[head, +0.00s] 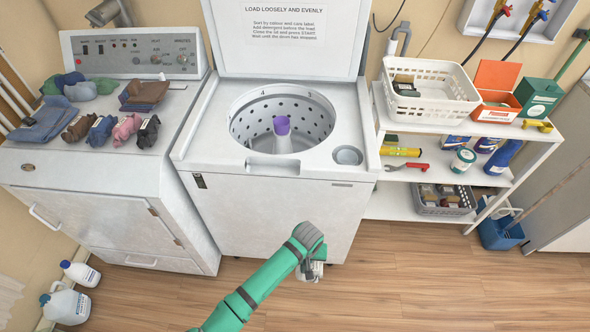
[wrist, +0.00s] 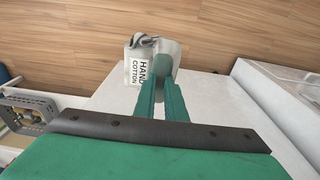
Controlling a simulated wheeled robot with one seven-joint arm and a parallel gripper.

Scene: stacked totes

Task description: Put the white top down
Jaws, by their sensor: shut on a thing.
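The white top is a small crumpled white and grey bundle (wrist: 137,62) with a label reading HAND COTTON, seen in the wrist view. My gripper (wrist: 161,82) is shut on it, its two green fingers close together on the cloth. In the head view my gripper (head: 313,256) is in front of the washer, with the white top (head: 311,271) partly hidden below my wrist. The bundle is held in the air over the wooden floor in the picture; its height cannot be told.
A dryer (head: 95,200) on the left carries several folded and rolled clothes. A white shelf (head: 400,206) on the right holds a white basket (head: 430,105) and boxes. Floor in front is clear.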

